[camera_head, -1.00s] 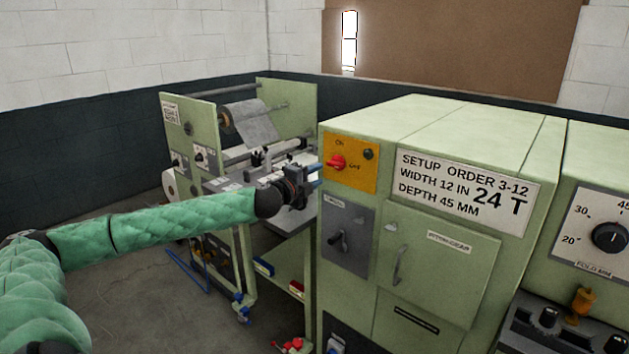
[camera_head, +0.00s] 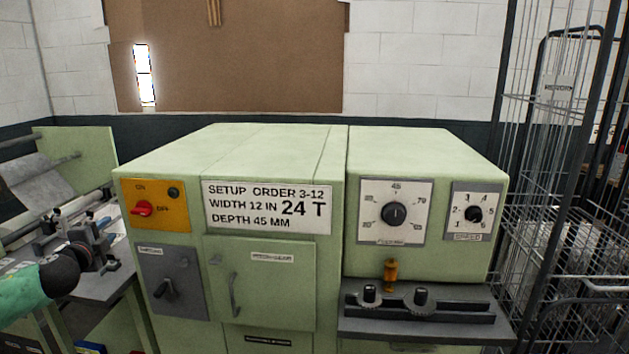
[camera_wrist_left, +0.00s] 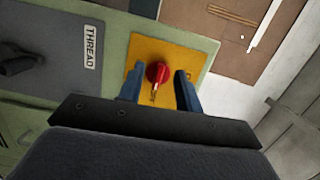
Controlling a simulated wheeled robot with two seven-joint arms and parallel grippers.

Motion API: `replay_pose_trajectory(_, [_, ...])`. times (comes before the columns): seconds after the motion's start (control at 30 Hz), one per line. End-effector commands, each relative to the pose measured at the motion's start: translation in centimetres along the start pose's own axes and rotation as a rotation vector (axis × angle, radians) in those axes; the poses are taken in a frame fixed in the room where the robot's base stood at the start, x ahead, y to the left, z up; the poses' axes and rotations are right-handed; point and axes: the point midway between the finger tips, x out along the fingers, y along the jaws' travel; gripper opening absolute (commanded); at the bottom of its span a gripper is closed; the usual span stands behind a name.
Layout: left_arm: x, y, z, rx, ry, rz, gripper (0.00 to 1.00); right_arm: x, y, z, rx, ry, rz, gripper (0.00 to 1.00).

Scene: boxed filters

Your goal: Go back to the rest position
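My left gripper (camera_head: 108,238) is at the left of the head view, beside the left edge of the green machine. In the left wrist view its two blue fingers (camera_wrist_left: 158,92) are spread apart with nothing between their tips. The red switch knob (camera_wrist_left: 157,72) shows in the gap ahead of them, on the yellow plate (camera_wrist_left: 188,50). In the head view the red knob (camera_head: 144,208) on its ON/OFF plate (camera_head: 170,217) is uncovered, right of the gripper. My right gripper is not in view.
The green machine (camera_head: 170,160) fills the middle, with a setup order sign (camera_head: 265,208), a dark lever plate (camera_head: 172,280) and a dial unit (camera_head: 396,211). A wire cage (camera_head: 560,200) stands at right. A roll stand (camera_head: 90,150) is behind my left arm.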

Motion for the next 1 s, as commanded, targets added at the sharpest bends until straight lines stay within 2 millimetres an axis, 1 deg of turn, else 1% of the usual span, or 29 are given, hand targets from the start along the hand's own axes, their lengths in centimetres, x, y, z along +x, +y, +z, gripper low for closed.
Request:
replay_pose_trajectory(0.03, [0.1, 0.2, 1.1, -0.013, -0.046, 0.008, 0.35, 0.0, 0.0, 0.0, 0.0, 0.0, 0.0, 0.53])
replay_pose_trajectory(0.1, [0.2, 0.3, 2.6, -0.03, -0.111, 0.018, 0.35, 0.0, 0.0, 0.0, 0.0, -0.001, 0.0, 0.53])
replay_pose_trajectory(0.17, [0.3, 0.8, 3.7, -0.055, -0.164, 0.028, 0.35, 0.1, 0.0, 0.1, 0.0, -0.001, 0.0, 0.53])
replay_pose_trajectory(0.2, [0.3, 1.3, 4.2, -0.08, -0.198, 0.037, 0.35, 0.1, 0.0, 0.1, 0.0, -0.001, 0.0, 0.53])
replay_pose_trajectory(0.33, [0.5, 3.5, 4.9, -0.148, -0.274, 0.065, 0.35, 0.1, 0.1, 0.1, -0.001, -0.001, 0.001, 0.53])
replay_pose_trajectory(0.47, [0.4, 6.6, 5.0, -0.212, -0.332, 0.105, 0.35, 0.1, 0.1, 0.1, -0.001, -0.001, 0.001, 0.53])
replay_pose_trajectory(0.57, [0.1, 10.0, 4.7, -0.266, -0.374, 0.15, 0.35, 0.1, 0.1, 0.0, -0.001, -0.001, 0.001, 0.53])
replay_pose_trajectory(0.67, [-0.5, 14.3, 3.9, -0.329, -0.419, 0.207, 0.35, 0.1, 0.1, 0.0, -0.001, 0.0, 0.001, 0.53])
replay_pose_trajectory(0.7, [-0.9, 16.3, 3.5, -0.355, -0.437, 0.234, 0.35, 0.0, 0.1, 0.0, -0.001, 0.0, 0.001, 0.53])
replay_pose_trajectory(0.77, [-1.6, 19.3, 2.7, -0.394, -0.463, 0.275, 0.35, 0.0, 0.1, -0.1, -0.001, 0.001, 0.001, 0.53])
replay_pose_trajectory(0.8, [-2.0, 21.3, 2.2, -0.419, -0.48, 0.304, 0.35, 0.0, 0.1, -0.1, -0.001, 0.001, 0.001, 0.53])
replay_pose_trajectory(0.87, [-2.9, 24.3, 1.3, -0.456, -0.503, 0.346, 0.35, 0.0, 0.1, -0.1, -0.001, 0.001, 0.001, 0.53])
replay_pose_trajectory(0.9, [-3.5, 26.2, 0.6, -0.479, -0.518, 0.374, 0.35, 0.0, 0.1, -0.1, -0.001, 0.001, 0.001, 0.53])
replay_pose_trajectory(0.97, [-4.6, 29.2, -0.5, -0.513, -0.539, 0.418, 0.35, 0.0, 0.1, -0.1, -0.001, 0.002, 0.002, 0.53])
replay_pose_trajectory(1.0, [-5.3, 31.1, -1.2, -0.535, -0.552, 0.447, 0.35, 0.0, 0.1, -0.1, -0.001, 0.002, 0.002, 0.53])
